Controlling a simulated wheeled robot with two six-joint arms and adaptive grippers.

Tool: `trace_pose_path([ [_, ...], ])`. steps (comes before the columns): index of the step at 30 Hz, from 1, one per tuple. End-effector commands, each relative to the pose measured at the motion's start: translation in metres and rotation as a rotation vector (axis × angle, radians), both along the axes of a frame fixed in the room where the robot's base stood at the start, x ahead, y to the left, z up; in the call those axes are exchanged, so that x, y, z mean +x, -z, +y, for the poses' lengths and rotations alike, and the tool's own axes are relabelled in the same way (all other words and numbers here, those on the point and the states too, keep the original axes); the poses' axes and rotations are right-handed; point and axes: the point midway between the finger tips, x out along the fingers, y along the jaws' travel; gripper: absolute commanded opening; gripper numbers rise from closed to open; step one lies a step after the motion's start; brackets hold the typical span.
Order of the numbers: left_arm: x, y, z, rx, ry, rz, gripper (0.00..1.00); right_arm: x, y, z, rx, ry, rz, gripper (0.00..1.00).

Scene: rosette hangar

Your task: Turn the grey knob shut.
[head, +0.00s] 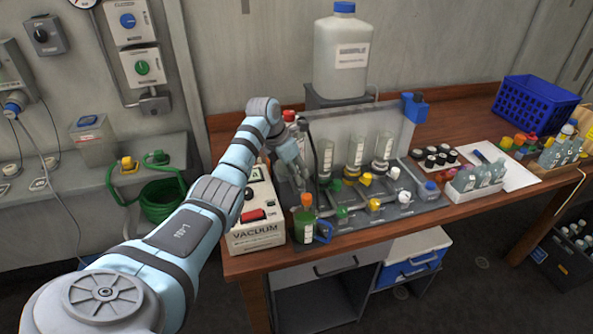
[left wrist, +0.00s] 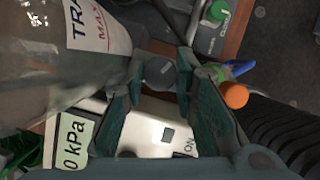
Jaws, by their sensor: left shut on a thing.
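A dark grey round knob (left wrist: 160,72) sits between the fingertips of my left gripper (left wrist: 162,75) in the left wrist view. The fingers are shut on its sides. In the head view my left gripper (head: 299,176) reaches down at the left end of the grey valve board (head: 425,203), beside the white vacuum unit (head: 258,236). There the gripper hides the knob, and I cannot tell how far it is turned. The vacuum unit also shows below the fingers in the left wrist view (left wrist: 150,132). My right gripper is not in view.
Green, yellow and white knobs and several clear cylinders (head: 355,152) stand close right of the gripper. An orange-capped green bottle (head: 304,222) stands in front. A large clear vessel (left wrist: 65,50) is close beside the fingers. A white jug (head: 341,55) stands behind.

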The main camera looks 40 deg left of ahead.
Motion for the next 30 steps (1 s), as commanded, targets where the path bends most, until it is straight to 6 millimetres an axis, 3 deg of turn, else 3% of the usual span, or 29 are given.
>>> trace_pose_path([
  [16,0.0008,-0.0008,0.0002,0.001,0.040,-0.002,0.00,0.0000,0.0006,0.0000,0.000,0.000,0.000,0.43],
  [17,0.0008,-0.0008,0.0002,0.001,0.040,-0.002,0.27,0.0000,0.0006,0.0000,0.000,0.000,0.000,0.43],
  [20,0.0007,-0.0007,0.0001,0.001,0.040,-0.002,0.43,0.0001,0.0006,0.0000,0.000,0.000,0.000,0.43],
  [30,0.0003,-0.0009,0.0006,0.001,0.040,-0.001,0.46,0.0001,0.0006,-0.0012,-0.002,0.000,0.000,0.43],
])
